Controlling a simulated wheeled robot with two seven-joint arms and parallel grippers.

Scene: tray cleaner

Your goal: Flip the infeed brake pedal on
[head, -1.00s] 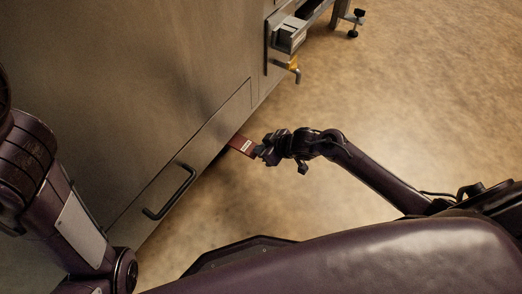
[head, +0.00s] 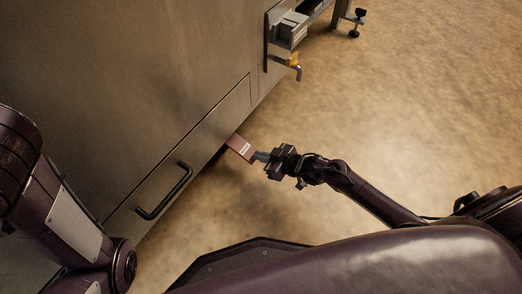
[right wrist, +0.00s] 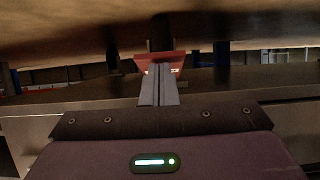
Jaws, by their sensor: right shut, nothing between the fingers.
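The brake pedal (head: 240,147) is a red plate with a white label, sticking out low from under the machine's front panel. My right gripper (head: 259,156) is shut and empty, its fingertips at the pedal's outer end; I cannot tell whether they touch it. In the right wrist view, the shut fingers (right wrist: 158,86) point at the red pedal (right wrist: 174,62) and cover part of it. My left arm is at the left edge of the head view, but its gripper is out of view.
The steel machine (head: 120,80) fills the left side, with a black handle (head: 166,192) on its lower panel. A valve with a yellow part (head: 292,60) sits at the machine's right corner. The floor (head: 420,110) to the right is clear.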

